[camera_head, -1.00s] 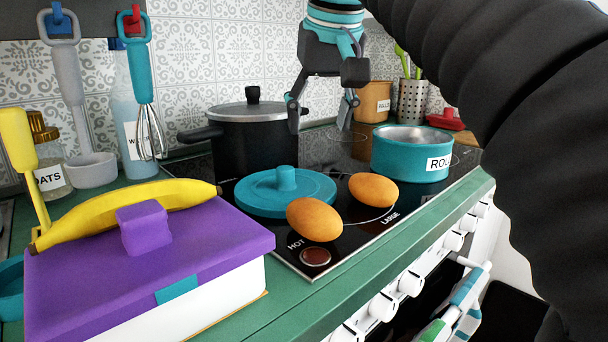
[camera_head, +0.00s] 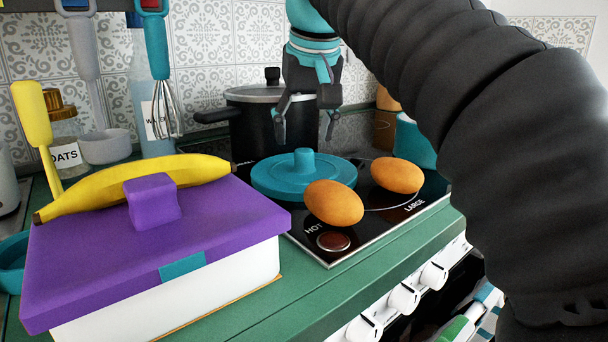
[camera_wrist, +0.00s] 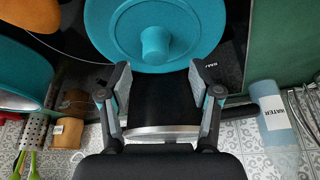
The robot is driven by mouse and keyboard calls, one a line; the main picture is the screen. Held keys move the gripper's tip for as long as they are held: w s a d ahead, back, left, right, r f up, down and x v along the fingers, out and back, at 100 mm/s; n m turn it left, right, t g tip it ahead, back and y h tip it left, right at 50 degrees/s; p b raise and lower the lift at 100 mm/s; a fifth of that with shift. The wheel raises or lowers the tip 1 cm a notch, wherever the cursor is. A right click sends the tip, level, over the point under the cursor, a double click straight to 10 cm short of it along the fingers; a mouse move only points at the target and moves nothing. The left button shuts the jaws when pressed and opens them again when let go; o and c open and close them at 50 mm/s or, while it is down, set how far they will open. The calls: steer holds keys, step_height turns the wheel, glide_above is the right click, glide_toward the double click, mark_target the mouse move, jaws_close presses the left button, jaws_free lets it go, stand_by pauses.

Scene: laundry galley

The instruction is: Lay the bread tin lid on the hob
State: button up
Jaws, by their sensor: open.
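The purple bread tin lid (camera_head: 100,254) sits on a white bread tin (camera_head: 185,300) at the left front of the counter, with a square knob on top. A yellow banana (camera_head: 90,194) lies across the lid behind the knob. The hob (camera_head: 345,252) is a black glass plate right of the tin. My gripper (camera_head: 305,140) is open and empty above the back of the hob, in front of the black pot and away from the purple lid. In the wrist view the open fingers (camera_wrist: 161,95) point toward a round teal lid (camera_wrist: 125,25).
The hob carries the teal lid (camera_head: 275,180), two brown eggs (camera_head: 333,203), the black pot (camera_head: 258,130) and, partly hidden by my arm, a teal pot (camera_head: 412,145). An oats jar (camera_head: 66,150) and hanging utensils are at the back left. Little hob surface is bare.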

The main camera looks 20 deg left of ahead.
mark_target(304, 150)
steer(key=shift+w+b+x, duration=0.15)
steer(key=shift+b+x, duration=0.3)
steer(key=shift+x, duration=0.9)
steer(key=shift+w+b+x, duration=0.15)
steer(key=shift+b+x, duration=0.3)
steer(key=shift+x, duration=0.9)
steer(key=shift+d+r, duration=0.1)
jaws_close()
